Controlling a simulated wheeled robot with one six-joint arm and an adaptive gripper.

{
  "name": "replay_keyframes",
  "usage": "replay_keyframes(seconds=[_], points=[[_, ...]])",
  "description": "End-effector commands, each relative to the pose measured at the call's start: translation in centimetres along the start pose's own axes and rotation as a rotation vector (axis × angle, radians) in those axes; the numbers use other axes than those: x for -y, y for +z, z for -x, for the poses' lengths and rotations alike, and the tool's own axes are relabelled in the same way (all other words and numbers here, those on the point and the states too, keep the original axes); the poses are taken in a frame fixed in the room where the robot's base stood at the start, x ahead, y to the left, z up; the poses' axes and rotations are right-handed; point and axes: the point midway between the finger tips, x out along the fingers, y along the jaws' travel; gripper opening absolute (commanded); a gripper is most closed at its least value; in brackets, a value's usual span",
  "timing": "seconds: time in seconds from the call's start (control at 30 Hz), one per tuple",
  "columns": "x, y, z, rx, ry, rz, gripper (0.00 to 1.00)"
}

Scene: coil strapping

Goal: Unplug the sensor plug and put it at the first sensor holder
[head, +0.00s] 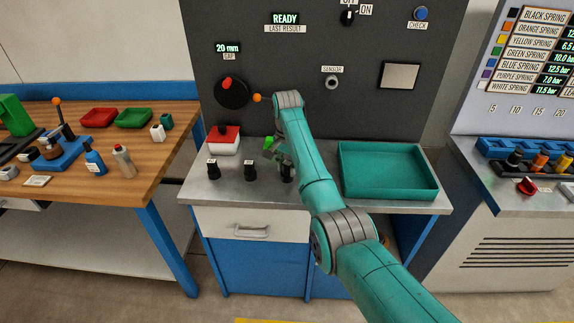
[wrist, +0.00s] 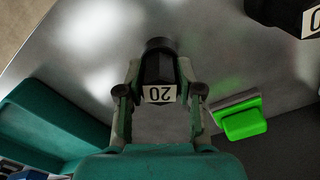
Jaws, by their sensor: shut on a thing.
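My gripper (wrist: 160,78) is shut on a black piece labelled 20 (wrist: 158,68), which stands over the grey metal bench top. In the head view my gripper (head: 284,158) is low at the bench, at the rightmost of three black pieces (head: 287,174). The other two black pieces (head: 213,169) (head: 250,171) stand to its left. The round sensor socket (head: 332,83), under a SENSOR label, is on the dark panel above; I see no cable or plug clearly in it. I cannot make out which thing is the sensor holder.
A teal tray (head: 388,201) is to the right on the bench. A bright green block (wrist: 243,118) lies beside my gripper. A red-topped white box (head: 224,140) is at the back left. A red-tipped dial (head: 232,93) is on the panel.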

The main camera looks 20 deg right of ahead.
Motion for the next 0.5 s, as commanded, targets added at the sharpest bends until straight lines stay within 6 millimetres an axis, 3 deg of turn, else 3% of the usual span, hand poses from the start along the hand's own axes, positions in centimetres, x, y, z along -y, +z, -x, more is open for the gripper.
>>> replay_keyframes(seconds=[0.07, 0.1, 0.2, 0.5], points=[[-0.01, 0.01, -0.22, 0.0, 0.0, 0.0, 0.0], [0.0, 0.0, -0.16, 0.0, 0.0, 0.0, 0.46], [0.0, 0.0, -0.15, 0.0, 0.0, 0.0, 0.65], [0.0, -0.01, -0.04, 0.0, 0.0, 0.0, 0.65]])
